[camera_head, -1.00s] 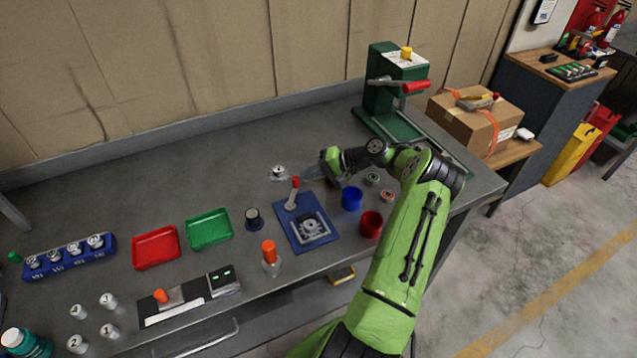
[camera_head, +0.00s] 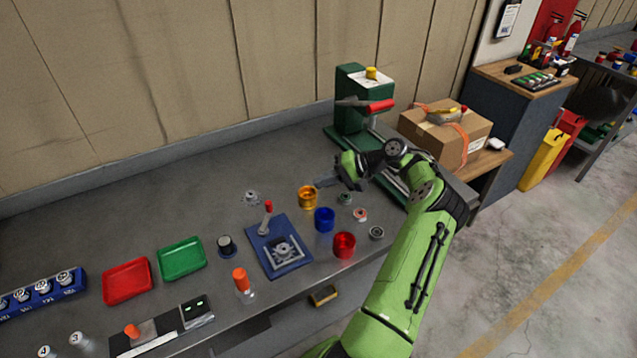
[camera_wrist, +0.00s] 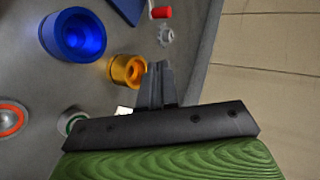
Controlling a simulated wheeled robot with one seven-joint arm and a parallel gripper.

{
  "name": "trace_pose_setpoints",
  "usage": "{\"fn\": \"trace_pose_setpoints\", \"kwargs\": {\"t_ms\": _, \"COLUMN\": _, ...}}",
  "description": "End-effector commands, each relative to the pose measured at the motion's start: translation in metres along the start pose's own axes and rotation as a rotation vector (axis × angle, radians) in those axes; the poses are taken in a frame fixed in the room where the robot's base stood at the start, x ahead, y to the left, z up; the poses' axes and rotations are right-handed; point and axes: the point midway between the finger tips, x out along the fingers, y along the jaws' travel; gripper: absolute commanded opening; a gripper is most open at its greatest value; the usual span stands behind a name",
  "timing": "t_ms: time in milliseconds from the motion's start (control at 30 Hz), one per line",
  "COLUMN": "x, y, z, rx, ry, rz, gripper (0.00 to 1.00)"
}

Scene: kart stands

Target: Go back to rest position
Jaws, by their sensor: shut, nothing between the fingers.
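My green arm reaches over the right part of the workbench (camera_head: 205,200). My gripper (camera_head: 320,184) is shut and empty, above the bench just right of a yellow-orange cup (camera_head: 307,197). In the wrist view my gripper (camera_wrist: 157,68) has its fingers together, with the orange cup (camera_wrist: 127,70) beside them and a blue cup (camera_wrist: 72,35) further left. The blue cup also shows in the head view (camera_head: 325,219), with a red cup (camera_head: 344,245) nearer the bench's front edge.
A green press (camera_head: 360,110) stands behind my arm. Small rings (camera_head: 361,214) lie near the cups. A blue fixture plate (camera_head: 279,246), red tray (camera_head: 127,281) and green tray (camera_head: 182,257) are to the left. A cardboard box (camera_head: 445,130) is at right. The rear left bench is clear.

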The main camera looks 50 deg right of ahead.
Motion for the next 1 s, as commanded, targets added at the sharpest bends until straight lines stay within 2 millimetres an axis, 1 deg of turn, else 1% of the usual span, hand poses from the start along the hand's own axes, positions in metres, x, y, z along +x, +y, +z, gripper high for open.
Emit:
{"fn": "trace_pose_setpoints", "kwargs": {"t_ms": 367, "x": 0.001, "y": 0.000, "z": 0.000, "rx": 0.001, "ry": 0.000, "rz": 0.000, "gripper": 0.00}}
{"fn": "trace_pose_setpoints", "kwargs": {"t_ms": 433, "x": 0.003, "y": -0.003, "z": 0.001, "rx": -0.006, "ry": -0.008, "rz": 0.007, "gripper": 0.00}}
{"fn": "trace_pose_setpoints", "kwargs": {"t_ms": 467, "x": 0.007, "y": -0.009, "z": 0.003, "rx": -0.015, "ry": -0.019, "rz": 0.019, "gripper": 0.00}}
{"fn": "trace_pose_setpoints", "kwargs": {"t_ms": 567, "x": 0.034, "y": -0.050, "z": 0.021, "rx": -0.089, "ry": -0.103, "rz": 0.112, "gripper": 0.00}}
{"fn": "trace_pose_setpoints", "kwargs": {"t_ms": 600, "x": 0.049, "y": -0.073, "z": 0.034, "rx": -0.133, "ry": -0.146, "rz": 0.170, "gripper": 0.00}}
{"fn": "trace_pose_setpoints", "kwargs": {"t_ms": 667, "x": 0.070, "y": -0.106, "z": 0.060, "rx": -0.204, "ry": -0.209, "rz": 0.267, "gripper": 0.00}}
{"fn": "trace_pose_setpoints", "kwargs": {"t_ms": 700, "x": 0.081, "y": -0.125, "z": 0.080, "rx": -0.251, "ry": -0.241, "rz": 0.332, "gripper": 0.00}}
{"fn": "trace_pose_setpoints", "kwargs": {"t_ms": 767, "x": 0.093, "y": -0.150, "z": 0.110, "rx": -0.324, "ry": -0.276, "rz": 0.423, "gripper": 0.00}}
{"fn": "trace_pose_setpoints", "kwargs": {"t_ms": 800, "x": 0.099, "y": -0.166, "z": 0.130, "rx": -0.372, "ry": -0.291, "rz": 0.481, "gripper": 0.00}}
{"fn": "trace_pose_setpoints", "kwargs": {"t_ms": 867, "x": 0.102, "y": -0.186, "z": 0.163, "rx": -0.446, "ry": -0.304, "rz": 0.561, "gripper": 0.00}}
{"fn": "trace_pose_setpoints", "kwargs": {"t_ms": 900, "x": 0.102, "y": -0.197, "z": 0.185, "rx": -0.495, "ry": -0.305, "rz": 0.610, "gripper": 0.00}}
{"fn": "trace_pose_setpoints", "kwargs": {"t_ms": 967, "x": 0.097, "y": -0.212, "z": 0.217, "rx": -0.568, "ry": -0.295, "rz": 0.674, "gripper": 0.00}}
{"fn": "trace_pose_setpoints", "kwargs": {"t_ms": 1000, "x": 0.092, "y": -0.219, "z": 0.238, "rx": -0.617, "ry": -0.285, "rz": 0.711, "gripper": 0.00}}
